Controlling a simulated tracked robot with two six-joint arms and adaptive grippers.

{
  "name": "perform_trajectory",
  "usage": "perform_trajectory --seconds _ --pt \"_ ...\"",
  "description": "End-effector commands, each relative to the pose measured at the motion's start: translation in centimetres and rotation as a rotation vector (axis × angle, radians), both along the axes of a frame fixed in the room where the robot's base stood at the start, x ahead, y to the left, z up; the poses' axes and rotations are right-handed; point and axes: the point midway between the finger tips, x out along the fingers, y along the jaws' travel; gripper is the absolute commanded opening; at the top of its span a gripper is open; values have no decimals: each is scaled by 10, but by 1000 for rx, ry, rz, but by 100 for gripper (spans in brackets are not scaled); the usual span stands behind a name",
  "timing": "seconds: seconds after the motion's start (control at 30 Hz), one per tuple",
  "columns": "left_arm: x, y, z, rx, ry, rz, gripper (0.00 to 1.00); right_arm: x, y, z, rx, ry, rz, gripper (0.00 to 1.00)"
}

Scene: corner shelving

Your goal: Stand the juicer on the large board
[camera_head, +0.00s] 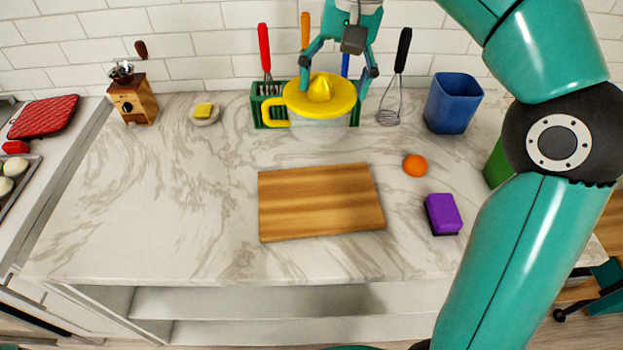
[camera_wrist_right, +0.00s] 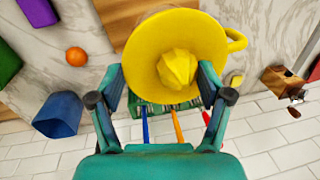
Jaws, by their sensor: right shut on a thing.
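The juicer (camera_head: 340,97) has a yellow top with a ribbed cone, a yellow handle on its left and a clear bowl below. My right gripper (camera_head: 332,91) reaches down from behind, its fingers shut on either side of the juicer. In the right wrist view the juicer's yellow disc (camera_wrist_right: 150,50) lies between the fingers (camera_wrist_right: 161,72) and covers part of the board. The large board (camera_head: 320,202) is a striped wooden rectangle, flat on the counter in front of the juicer, with nothing on it. I cannot tell whether the bowl touches the counter. My left gripper is not in view.
A green utensil holder (camera_head: 270,108) stands behind the juicer. The counter left of the board is clear.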

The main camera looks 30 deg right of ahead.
Motion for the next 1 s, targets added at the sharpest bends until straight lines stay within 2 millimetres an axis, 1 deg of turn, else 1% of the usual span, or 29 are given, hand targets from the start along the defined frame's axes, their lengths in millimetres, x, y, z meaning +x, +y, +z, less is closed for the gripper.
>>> perform_trajectory --seconds 0.07,0.17,0.4,0.5,0.6,0.7,0.87,1.0 --pt "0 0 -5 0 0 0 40 -1 -1 -9 1 1 -3 13" --pt "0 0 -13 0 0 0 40 -2 -1 -29 0 4 -4 13" --pt "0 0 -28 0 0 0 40 -1 0 -93 0 6 1 13" --pt "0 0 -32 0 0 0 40 0 1 -117 0 4 4 13" --pt "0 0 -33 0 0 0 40 1 2 -137 0 2 5 13" --pt "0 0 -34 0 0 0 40 1 3 -149 0 2 7 13" --pt "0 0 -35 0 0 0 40 2 3 -158 0 1 8 13" --pt "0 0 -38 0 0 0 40 2 3 -177 1 3 9 13"
